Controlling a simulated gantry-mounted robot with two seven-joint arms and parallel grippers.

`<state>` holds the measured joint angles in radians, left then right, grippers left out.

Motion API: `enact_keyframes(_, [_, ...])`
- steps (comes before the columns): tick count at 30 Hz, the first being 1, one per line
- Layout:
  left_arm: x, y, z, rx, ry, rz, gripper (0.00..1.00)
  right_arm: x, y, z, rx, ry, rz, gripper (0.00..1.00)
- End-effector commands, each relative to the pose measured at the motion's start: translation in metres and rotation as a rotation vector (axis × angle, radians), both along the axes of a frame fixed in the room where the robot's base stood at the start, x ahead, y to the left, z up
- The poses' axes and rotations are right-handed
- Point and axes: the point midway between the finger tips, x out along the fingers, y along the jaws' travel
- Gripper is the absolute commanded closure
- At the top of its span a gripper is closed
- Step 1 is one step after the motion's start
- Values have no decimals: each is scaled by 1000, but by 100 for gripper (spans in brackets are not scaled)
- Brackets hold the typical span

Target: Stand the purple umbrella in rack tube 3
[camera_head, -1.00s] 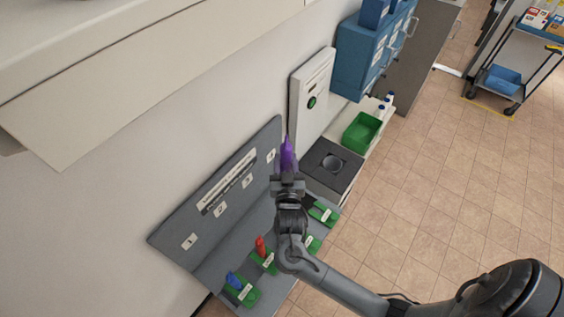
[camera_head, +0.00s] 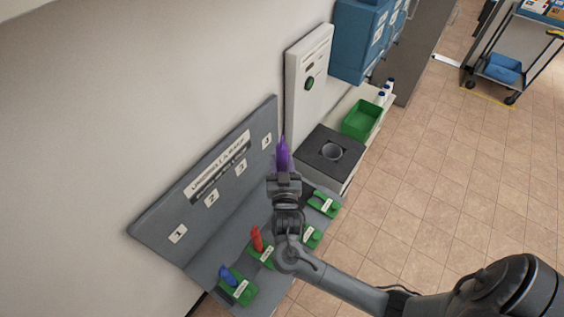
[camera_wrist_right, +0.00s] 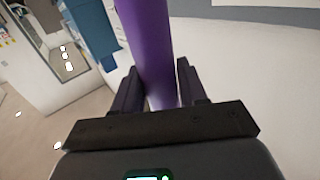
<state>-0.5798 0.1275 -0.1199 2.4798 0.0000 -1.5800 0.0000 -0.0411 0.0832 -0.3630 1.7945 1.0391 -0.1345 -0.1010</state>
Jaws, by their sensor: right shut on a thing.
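The purple umbrella (camera_head: 282,153) is upright in my right gripper (camera_head: 283,174), which is shut on it in front of the rack's backboard. In the right wrist view the umbrella's purple shaft (camera_wrist_right: 150,45) stands between the two fingers (camera_wrist_right: 155,90). The grey umbrella rack (camera_head: 165,218) has a backboard numbered 1 to 4 and green tagged holders below. The holder seen just right of my arm (camera_head: 312,238) is probably tube 3; my wrist hides part of it. The umbrella's lower end is hidden. My left gripper is not in view.
A blue umbrella (camera_head: 228,274) and a red umbrella (camera_head: 256,238) stand in the two left holders. The far right holder (camera_head: 323,204) looks empty. A black-topped box with a round hole (camera_head: 332,152) and a green bin (camera_head: 362,119) stand beyond the rack. Open floor lies right.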

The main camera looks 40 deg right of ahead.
Motion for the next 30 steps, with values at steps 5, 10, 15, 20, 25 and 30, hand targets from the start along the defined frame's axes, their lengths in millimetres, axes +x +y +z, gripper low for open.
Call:
enact_keyframes(5, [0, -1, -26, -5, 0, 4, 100, 0, -1, -24, -2, -4, -1, 100])
enact_keyframes(10, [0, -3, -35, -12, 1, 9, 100, 0, 0, -40, 1, -2, -1, 100])
enact_keyframes(15, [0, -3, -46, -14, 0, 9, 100, 0, 0, -59, 0, -1, -2, 100])
enact_keyframes(20, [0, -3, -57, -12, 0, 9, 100, 0, 0, -76, 0, -2, -1, 100])
enact_keyframes(25, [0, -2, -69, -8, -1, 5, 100, 0, 0, -95, 0, -2, -1, 100])
enact_keyframes(30, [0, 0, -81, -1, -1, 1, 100, 0, 0, -114, 0, -2, -2, 100])
